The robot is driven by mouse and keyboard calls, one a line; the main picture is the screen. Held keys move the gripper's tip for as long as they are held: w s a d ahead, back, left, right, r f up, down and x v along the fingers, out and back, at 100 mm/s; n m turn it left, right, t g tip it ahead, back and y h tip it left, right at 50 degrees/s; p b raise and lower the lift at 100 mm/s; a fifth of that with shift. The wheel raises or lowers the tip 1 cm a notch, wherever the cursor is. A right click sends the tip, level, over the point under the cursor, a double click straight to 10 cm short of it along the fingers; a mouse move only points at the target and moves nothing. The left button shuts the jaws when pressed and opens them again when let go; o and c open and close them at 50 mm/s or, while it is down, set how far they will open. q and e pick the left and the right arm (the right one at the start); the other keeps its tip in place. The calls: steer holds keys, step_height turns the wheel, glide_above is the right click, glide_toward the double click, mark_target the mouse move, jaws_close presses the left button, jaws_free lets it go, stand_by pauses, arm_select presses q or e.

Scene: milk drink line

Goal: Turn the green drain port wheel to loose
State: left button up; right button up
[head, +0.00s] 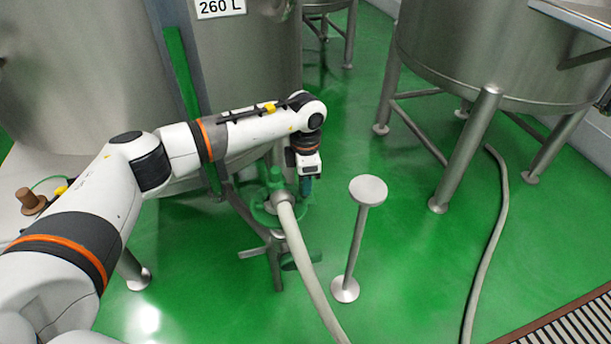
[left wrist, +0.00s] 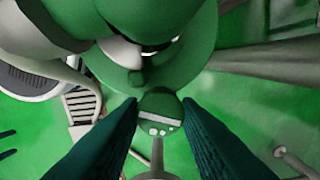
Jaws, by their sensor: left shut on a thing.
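The green drain port wheel (head: 261,213) sits under the tank in the middle of the head view, around the pale hose's end. Its large rounded green body (left wrist: 190,62) fills the top of the left wrist view. A green knob with white marks (left wrist: 160,103) stands out from it. My left gripper (head: 307,186) reaches down at the wheel's right side. In the left wrist view its two dark teal fingers (left wrist: 160,112) are closed on the knob from both sides. The fingertips' contact in the head view is too small to make out. My right gripper is not in view.
A pale hose (head: 312,282) runs from the port toward the front. A metal post with a round top (head: 367,190) stands just right of it. A second tank on legs (head: 470,60) stands at right, with another hose (head: 489,249). A grate (head: 570,330) lies front right.

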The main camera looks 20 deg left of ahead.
arm_select(q)
steer(key=n+p, duration=0.3)
steer(key=n, duration=0.5)
steer(key=shift+r+n, duration=0.1)
steer(key=shift+n, duration=0.2)
steer(key=shift+n+p, duration=0.35)
steer(key=shift+n, duration=0.65)
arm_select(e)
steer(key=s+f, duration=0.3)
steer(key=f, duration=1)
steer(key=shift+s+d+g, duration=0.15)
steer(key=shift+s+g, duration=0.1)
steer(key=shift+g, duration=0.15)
arm_select(q)
steer(key=o, duration=1)
